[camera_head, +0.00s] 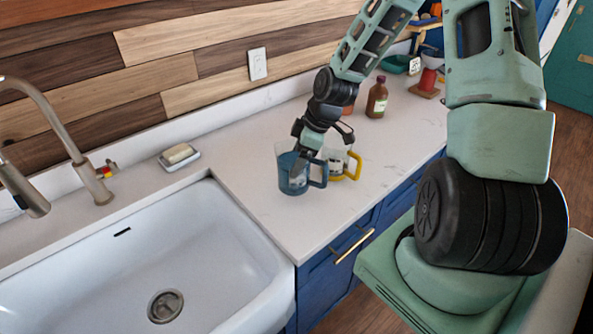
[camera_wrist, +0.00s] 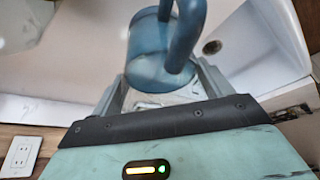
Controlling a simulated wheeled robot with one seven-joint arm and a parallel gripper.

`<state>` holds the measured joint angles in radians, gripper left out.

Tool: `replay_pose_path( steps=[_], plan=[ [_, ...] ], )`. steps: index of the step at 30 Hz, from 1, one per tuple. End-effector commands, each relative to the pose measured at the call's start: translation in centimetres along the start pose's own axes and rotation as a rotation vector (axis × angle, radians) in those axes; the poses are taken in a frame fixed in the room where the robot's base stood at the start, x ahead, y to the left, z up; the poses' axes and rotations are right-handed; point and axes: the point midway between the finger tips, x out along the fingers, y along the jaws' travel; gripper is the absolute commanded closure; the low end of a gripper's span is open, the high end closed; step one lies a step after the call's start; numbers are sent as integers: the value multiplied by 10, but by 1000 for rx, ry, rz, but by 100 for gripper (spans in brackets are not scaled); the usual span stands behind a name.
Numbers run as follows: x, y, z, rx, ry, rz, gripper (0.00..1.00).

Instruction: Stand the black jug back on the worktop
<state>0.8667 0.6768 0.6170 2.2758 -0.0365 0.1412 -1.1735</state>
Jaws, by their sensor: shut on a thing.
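I see no jug that looks black. A blue see-through jug (camera_head: 293,182) with a blue handle is upright at the worktop (camera_head: 265,212), right of the sink. Whether its base touches the worktop is hard to tell. My gripper (camera_head: 302,158) comes down on it from above and is shut on it. In the wrist view the blue jug (camera_wrist: 147,62) lies between the fingers of my gripper (camera_wrist: 163,85), with its handle toward the top right. A jug with a yellow handle (camera_head: 355,166) stands close behind on the right, partly hidden by my gripper.
The white sink (camera_head: 100,265) with a tap (camera_head: 75,150) is at the left. A soap dish (camera_head: 180,160) sits behind it. A brown bottle (camera_head: 377,98) and a red candle-like item (camera_head: 427,80) stand farther back. The worktop's front right is clear.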

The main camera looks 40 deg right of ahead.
Motion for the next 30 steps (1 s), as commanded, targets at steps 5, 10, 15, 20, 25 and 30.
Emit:
replay_pose_path(
  steps=[5,10,15,20,25,30],
  plan=[
    [10,0,3,1,2,0,70],
    [29,0,11,2,2,-1,70],
    [42,0,17,0,1,0,70],
    [43,1,18,0,1,2,70],
    [44,1,18,0,1,2,70],
    [46,0,19,1,1,1,5]
  ],
)
